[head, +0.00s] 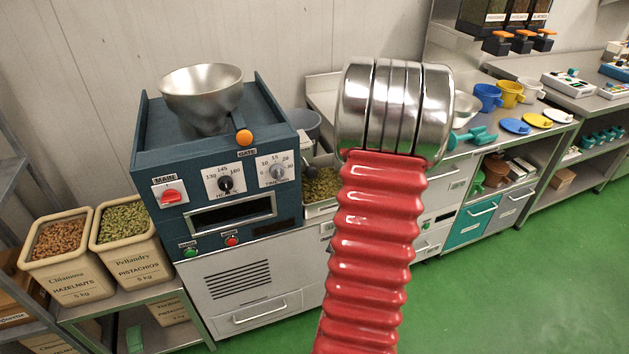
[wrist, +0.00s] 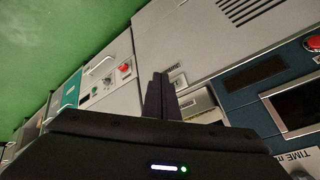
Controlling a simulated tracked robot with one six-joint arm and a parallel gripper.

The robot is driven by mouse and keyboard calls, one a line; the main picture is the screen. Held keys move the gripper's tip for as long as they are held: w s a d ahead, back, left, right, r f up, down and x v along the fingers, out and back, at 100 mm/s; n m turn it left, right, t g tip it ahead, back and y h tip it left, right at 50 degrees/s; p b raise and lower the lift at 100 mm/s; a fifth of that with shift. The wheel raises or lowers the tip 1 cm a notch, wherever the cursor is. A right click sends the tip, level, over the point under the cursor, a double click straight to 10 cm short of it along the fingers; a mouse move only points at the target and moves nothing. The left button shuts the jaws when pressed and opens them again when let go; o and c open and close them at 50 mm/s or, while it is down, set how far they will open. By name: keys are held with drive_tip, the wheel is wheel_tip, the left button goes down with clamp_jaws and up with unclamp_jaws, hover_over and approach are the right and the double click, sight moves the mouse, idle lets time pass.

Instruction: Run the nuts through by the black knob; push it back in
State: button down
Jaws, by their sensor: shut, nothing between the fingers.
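The blue roaster (head: 190,155) stands on a grey cabinet, with a metal hopper (head: 202,92) on top. An orange knob (head: 243,137) marked GATE sits at its top front edge. A small dark knob (head: 308,172) shows at the roaster's right side, above a tray of green nuts (head: 321,187); how far out it is, I cannot tell. My gripper (wrist: 160,92) is shut and empty in the wrist view, near the grey cabinet front. In the head view my red arm and its metal joint hide the gripper. The roaster's dark window (wrist: 298,106) shows at right in the wrist view.
Bins of hazelnuts (head: 58,245) and pistachios (head: 122,225) stand left of the roaster. A red MAIN switch (head: 169,196) and a HEAT dial (head: 225,184) are on its front. Cups (head: 488,96) stand on the right bench. The green floor (head: 520,270) is clear.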

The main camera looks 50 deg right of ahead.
sight(312, 174)
drive_tip(key=w+d+r+m+t+h, duration=0.2)
drive_tip(key=w+r+m+t+h, duration=0.2)
drive_tip(key=r+m+t, duration=0.5)
wheel_tip(312, 174, up, 3)
drive_tip(key=shift+w+r+t, duration=0.1)
drive_tip(key=shift+w+t, duration=0.7)
drive_tip(key=shift+w, duration=0.1)
drive_tip(key=shift+w, duration=0.1)
drive_tip(key=x, duration=1.4)
drive_tip(key=x, duration=0.5)
drive_tip(key=shift+w+d, duration=0.2)
drive_tip(key=shift+w, duration=0.15)
drive_tip(key=shift+w+d+r, duration=0.1)
drive_tip(key=shift+r, duration=0.05)
